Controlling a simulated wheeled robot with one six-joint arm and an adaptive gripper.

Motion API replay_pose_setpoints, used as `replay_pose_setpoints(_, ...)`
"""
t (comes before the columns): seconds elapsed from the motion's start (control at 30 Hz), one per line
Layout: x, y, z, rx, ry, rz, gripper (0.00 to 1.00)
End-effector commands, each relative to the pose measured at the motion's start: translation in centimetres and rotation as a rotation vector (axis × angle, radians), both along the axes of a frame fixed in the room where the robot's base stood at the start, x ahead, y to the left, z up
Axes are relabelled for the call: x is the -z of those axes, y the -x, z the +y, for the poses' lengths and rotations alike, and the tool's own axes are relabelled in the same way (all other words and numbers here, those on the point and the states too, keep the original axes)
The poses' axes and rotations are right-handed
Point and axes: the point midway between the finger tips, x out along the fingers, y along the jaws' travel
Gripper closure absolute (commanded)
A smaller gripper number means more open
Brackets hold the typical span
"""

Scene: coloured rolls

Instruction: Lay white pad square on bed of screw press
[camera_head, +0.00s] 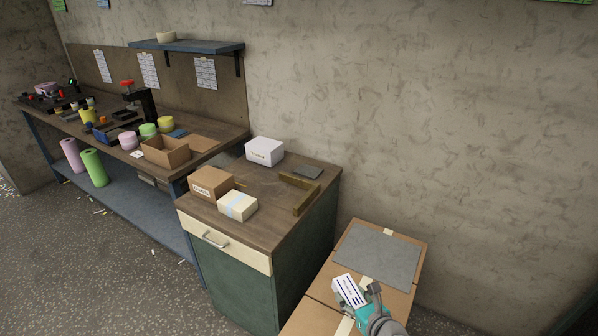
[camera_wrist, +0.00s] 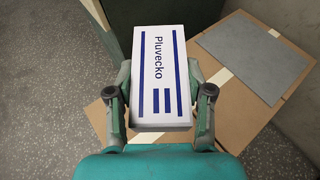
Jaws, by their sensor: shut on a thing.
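My gripper (camera_wrist: 160,108) is shut on a white oblong box (camera_wrist: 163,70) with blue stripes and the print "Pluvecko". In the head view my gripper (camera_head: 360,300) holds this box (camera_head: 348,290) above the cartons at the lower right. A black upright device with a red top (camera_head: 147,105), which looks like the screw press, stands on the far left bench. Its bed is too small to make out clearly. A small flat white piece (camera_head: 137,154) lies near that bench's front edge, beside a pink roll (camera_head: 127,141); I cannot tell whether it is the pad.
The workbench (camera_head: 215,131) also bears an open carton (camera_head: 166,153) and several coloured rolls. A green cabinet (camera_head: 300,255) with boxes on top stands between bench and cartons. A grey sheet (camera_head: 377,254) lies on a taped carton (camera_head: 350,225). Floor at left is mostly clear.

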Motion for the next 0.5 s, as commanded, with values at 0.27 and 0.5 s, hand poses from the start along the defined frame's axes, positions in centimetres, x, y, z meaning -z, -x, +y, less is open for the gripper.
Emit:
replay_pose_setpoints(0.27, 1.1, -0.5, 0.1, 0.011, -0.002, 0.003, 0.93)
replay_pose_setpoints(0.5, 7.4, -2.9, 0.5, 0.084, -0.009, 0.009, 0.93)
